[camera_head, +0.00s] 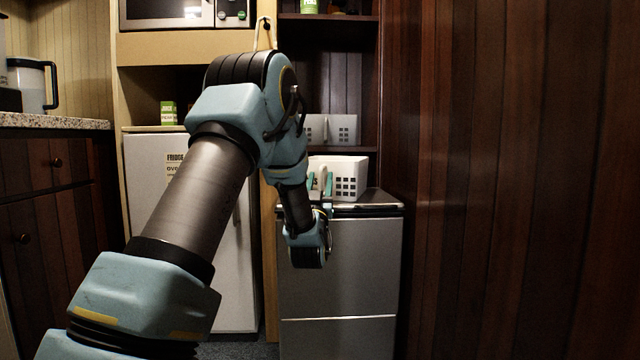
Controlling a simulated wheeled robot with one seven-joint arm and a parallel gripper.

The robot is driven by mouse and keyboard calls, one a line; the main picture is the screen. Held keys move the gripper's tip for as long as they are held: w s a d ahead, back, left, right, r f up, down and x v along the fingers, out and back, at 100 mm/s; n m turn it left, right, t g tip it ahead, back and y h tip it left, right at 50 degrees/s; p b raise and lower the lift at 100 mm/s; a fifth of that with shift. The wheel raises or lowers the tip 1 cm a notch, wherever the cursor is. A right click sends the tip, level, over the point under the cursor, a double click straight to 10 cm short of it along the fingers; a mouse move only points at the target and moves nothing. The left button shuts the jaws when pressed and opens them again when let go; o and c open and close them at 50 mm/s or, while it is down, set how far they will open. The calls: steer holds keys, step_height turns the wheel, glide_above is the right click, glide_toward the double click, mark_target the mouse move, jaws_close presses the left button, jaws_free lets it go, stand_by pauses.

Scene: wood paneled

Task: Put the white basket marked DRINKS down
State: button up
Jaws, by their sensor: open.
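A white basket (349,178) with square holes in its side stands upright on top of a grey metal cabinet (365,209).
A second white basket (333,129) sits on the shelf behind and above. A white fridge (237,270) stands left of the grey cabinet, with a green juice carton (168,113) above it. A dark wood-panelled wall (510,180) closes off the right side.

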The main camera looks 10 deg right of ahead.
steer(key=p+v, duration=0.1)
steer(key=v, duration=1.1)
